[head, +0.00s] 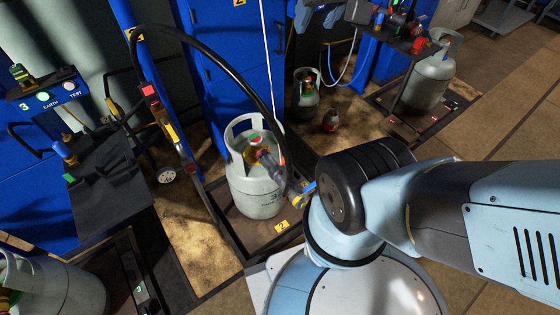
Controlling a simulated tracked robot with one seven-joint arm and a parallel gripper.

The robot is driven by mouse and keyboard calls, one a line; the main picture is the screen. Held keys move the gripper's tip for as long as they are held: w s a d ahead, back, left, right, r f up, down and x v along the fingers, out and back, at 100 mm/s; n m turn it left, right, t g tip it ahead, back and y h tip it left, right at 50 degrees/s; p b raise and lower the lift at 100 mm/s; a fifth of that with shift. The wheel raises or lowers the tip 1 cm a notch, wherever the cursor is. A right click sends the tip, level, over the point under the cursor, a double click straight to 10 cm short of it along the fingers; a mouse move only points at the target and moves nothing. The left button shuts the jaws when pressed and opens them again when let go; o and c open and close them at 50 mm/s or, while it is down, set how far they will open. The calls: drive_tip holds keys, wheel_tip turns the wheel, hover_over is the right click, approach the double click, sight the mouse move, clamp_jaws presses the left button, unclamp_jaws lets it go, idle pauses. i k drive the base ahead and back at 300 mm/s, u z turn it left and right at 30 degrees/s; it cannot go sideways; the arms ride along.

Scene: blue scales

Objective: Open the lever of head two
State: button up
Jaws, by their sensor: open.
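A grey gas cylinder (251,190) stands upright on the scale marked 2 (282,227), in the middle of the head view. A dark filling head (270,162) with a reddish part lies at the cylinder's valve, inside the collar. A black hose (225,62) arcs over from the blue post towards it. A small yellow and blue piece (303,192) shows at the head's right end, close to my arm; I cannot tell whether it is the lever. My arm comes in from the right, and its dark joint is just right of this piece. My gripper does not show.
Another cylinder (428,80) stands on a scale at the back right. Station 3 (45,100) and a lying or tilted-looking cylinder (50,285) are at the left. Small cylinders (306,95) stand behind. The hose and the blue post (160,110) rise near the middle cylinder.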

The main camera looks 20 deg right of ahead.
sight(300, 194)
drive_tip(key=z, duration=0.65)
drive_tip(key=k, duration=1.5)
drive_tip(key=u, duration=0.55)
drive_tip(key=i, duration=1)
drive_tip(key=z, duration=0.05)
